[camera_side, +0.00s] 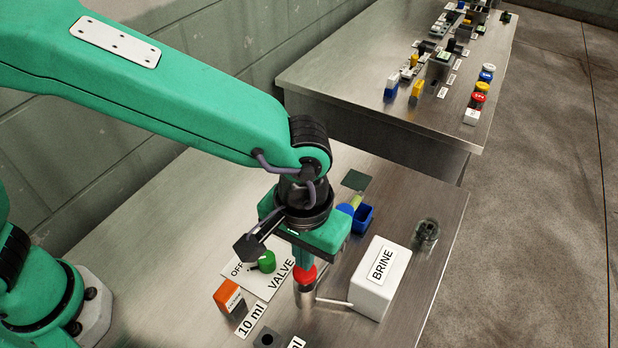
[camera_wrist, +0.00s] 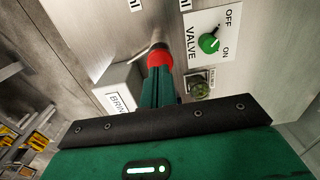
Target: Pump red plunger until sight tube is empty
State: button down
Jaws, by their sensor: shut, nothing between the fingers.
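The red plunger (camera_side: 305,275) is a red cap on a metal cylinder, standing upright beside the white BRINE box (camera_side: 383,279). It also shows in the wrist view (camera_wrist: 159,57). My gripper (camera_side: 303,262) points down with its fingers together and empty, its tips right at the top of the red cap. In the wrist view the fingertips (camera_wrist: 158,75) overlap the cap; I cannot tell whether they press it. A clear glass cylinder (camera_side: 427,231) stands right of the BRINE box. I cannot tell whether it is the sight tube, nor its liquid level.
A green valve knob (camera_side: 266,262) sits on a white OFF/ON plate left of the plunger. A blue open box (camera_side: 362,218) is behind the gripper. A small pipe joins the plunger and BRINE box.

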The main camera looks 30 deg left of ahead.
jog(key=shift+r, duration=0.15)
jog(key=shift+r, duration=2.35)
jog(key=shift+a, duration=0.1)
